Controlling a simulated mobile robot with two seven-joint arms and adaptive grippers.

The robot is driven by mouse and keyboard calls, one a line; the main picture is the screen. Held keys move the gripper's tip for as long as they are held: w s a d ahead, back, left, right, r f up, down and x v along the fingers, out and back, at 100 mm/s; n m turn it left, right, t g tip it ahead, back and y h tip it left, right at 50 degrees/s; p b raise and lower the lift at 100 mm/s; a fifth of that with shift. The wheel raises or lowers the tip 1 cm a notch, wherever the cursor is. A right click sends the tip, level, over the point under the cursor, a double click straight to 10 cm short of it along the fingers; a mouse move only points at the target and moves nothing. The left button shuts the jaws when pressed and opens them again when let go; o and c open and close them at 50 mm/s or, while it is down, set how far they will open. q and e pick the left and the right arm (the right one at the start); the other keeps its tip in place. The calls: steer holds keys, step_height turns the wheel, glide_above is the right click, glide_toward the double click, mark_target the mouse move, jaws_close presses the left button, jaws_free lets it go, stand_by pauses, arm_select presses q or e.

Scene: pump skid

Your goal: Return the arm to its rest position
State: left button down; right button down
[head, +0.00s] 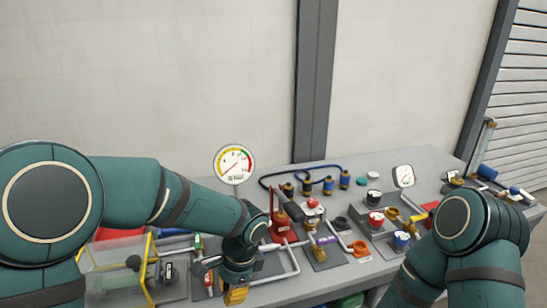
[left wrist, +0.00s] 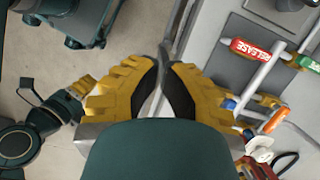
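My left arm comes in from the left of the head view and bends down over the front of the grey bench (head: 285,290). My left gripper (head: 235,297) points down at the bench's front edge. In the left wrist view its yellow fingers (left wrist: 163,62) are drawn together with nothing visible between them. My right arm bends at the lower right of the head view, its hand out of frame. A small yellow-fingered hand at the left of the left wrist view looks like my right gripper (left wrist: 82,86); its opening is too small to judge.
Close to my left gripper are pipes, a red handle marked RELEASE (left wrist: 252,50), a green handle (left wrist: 306,63) and an orange handle (left wrist: 276,120). A clear yellow-framed guard (head: 120,265) stands left of it. A round gauge (head: 234,163) rises behind. Open floor (left wrist: 135,25) lies before the bench.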

arm_select(q)
steer(key=s+f+n+t+h, duration=0.1)
steer(key=s+f+n+h, duration=0.2)
steer(key=f, duration=0.8)
steer(key=s+f+n+t+h, duration=0.2)
steer(key=s+f+n, duration=0.5)
steer(key=f+n, duration=0.4)
steer(key=shift+a+f+n+h+b, duration=0.15)
steer(key=shift+a+n+h+b, duration=0.3)
steer(key=shift+h, duration=0.35)
